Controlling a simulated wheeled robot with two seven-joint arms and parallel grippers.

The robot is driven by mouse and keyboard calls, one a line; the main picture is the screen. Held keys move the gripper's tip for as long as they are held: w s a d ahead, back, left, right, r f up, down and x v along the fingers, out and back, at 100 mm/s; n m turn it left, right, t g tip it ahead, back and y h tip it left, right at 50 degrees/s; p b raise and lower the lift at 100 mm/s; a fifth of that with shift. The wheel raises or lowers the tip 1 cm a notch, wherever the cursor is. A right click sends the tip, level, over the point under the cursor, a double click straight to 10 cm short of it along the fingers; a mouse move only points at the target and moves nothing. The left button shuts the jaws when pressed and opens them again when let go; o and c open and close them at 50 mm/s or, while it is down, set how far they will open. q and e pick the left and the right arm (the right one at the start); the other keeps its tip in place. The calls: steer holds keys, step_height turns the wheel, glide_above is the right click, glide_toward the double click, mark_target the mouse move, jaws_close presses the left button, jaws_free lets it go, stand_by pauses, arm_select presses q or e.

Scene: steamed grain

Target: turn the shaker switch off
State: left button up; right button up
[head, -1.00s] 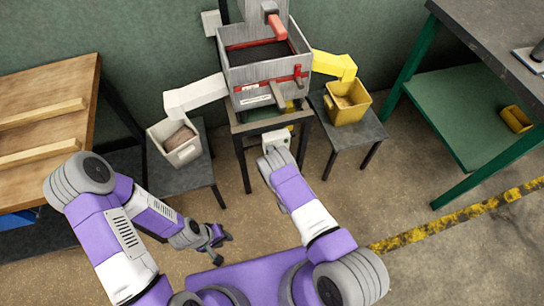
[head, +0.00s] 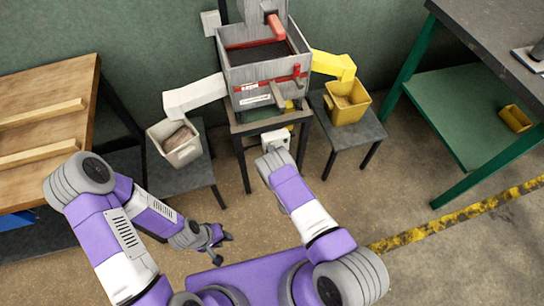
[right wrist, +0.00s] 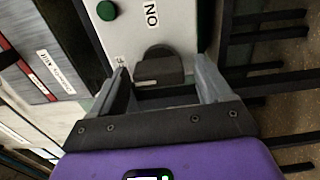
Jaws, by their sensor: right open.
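The shaker switch box (head: 275,140) is a pale box below the shaker (head: 262,75), at the front of its stand. In the right wrist view the switch's dark knob (right wrist: 160,66) sits on the pale face, with an "ON" label (right wrist: 150,15) beside it and a green round button or lamp (right wrist: 106,10). My right gripper (right wrist: 163,84) is open, with one finger on each side of the knob; I cannot tell if they touch it. In the head view its fingers are largely hidden by its wrist. My left gripper (head: 222,237) hangs low over the floor, its jaw state unclear.
A white bin (head: 176,145) stands on a stool at the left and a yellow bin (head: 346,104) on a stool at the right. A wooden bench (head: 50,125) is at far left, a green-legged table (head: 470,110) at far right.

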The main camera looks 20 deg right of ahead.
steer(key=s+p, duration=0.2)
steer(key=s, duration=0.5)
steer(key=shift+s+d, duration=0.15)
steer(key=shift+s, duration=0.1)
steer(key=s+d+m+g+h+p, duration=0.25)
steer(key=s+m+g+p, duration=0.2)
steer(key=m+g, duration=0.6)
steer(key=s+a+r+m+g+y+p, duration=0.1)
steer(key=s+a+r+m+g+y, duration=0.2)
steer(key=s, duration=0.5)
steer(key=s+a+r+m+g+y+p, duration=0.1)
steer(key=s+a+r+m+g+y, duration=0.2)
steer(key=s+r+m, duration=0.4)
steer(key=shift+s+a+r+m+g+p, duration=0.4)
steer(key=shift+s+a+r, duration=0.2)
steer(key=shift+a+r, duration=0.4)
